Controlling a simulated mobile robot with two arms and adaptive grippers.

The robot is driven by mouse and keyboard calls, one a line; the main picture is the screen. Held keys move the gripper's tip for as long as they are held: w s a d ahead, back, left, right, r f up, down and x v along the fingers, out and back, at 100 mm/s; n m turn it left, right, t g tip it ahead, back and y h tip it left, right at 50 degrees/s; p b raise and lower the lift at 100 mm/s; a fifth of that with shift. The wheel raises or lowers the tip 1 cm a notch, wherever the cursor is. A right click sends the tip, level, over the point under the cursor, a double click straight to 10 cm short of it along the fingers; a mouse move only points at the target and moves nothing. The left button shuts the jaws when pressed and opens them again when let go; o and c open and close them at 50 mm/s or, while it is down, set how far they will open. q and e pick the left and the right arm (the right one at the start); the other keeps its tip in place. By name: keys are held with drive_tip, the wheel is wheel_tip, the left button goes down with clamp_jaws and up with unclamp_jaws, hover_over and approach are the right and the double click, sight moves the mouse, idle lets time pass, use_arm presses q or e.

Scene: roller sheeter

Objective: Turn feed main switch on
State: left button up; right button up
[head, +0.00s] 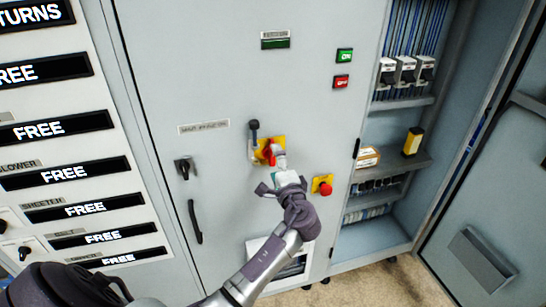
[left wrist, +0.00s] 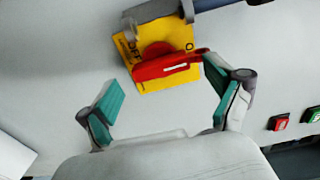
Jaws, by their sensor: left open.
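The main switch is a red rotary handle (head: 268,151) on a yellow plate (head: 280,143) on the grey cabinet door. In the left wrist view the red handle (left wrist: 168,67) lies slightly tilted across the lower part of the yellow plate (left wrist: 127,48). My left gripper (head: 277,168) is in front of the switch and covers part of it in the head view. Its teal fingers (left wrist: 162,88) are spread open, with nothing between them. The right fingertip overlaps the handle's right end; I cannot tell whether they touch. My right gripper is not in view.
A dark grey lever (head: 254,130) sits close at the plate's upper left. A red emergency button (head: 323,186) is to the right. Green (head: 344,55) and red (head: 341,82) push buttons are higher up. A black door handle (head: 195,222) is at left; an open cabinet bay (head: 385,235) is at right.

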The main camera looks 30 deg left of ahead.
use_arm(q)
drive_tip(key=v, duration=0.9)
drive_tip(key=shift+a, duration=0.1)
idle(0.3)
